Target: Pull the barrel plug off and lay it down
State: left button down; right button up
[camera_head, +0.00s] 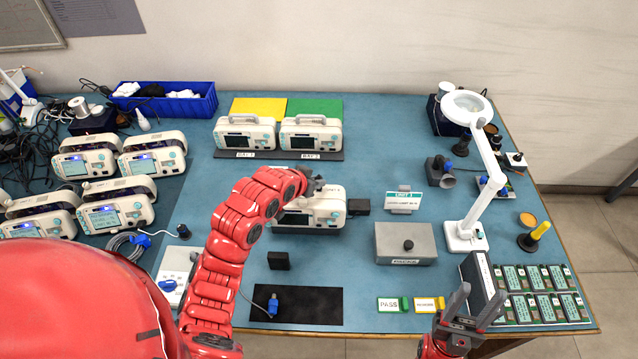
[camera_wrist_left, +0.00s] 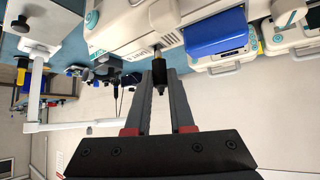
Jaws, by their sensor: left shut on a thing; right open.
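In the left wrist view my left gripper (camera_wrist_left: 158,74) is shut on the black barrel plug (camera_wrist_left: 159,80). A pale metal tip shows beyond the plug, towards the white casing of the monitor (camera_wrist_left: 130,25); I cannot tell whether it is still seated. The plug is hidden in the head view. My right gripper (camera_head: 474,303) is open and empty at the front right.
A black mat (camera_head: 320,307) with a blue connector (camera_head: 272,305) lies at the front. Two monitors (camera_head: 311,134) stand behind. Table between mat and grey box is clear.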

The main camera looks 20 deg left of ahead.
pick_arm(q)
jog(key=shift+r+p, duration=0.6)
jog(key=shift+r, duration=0.95)
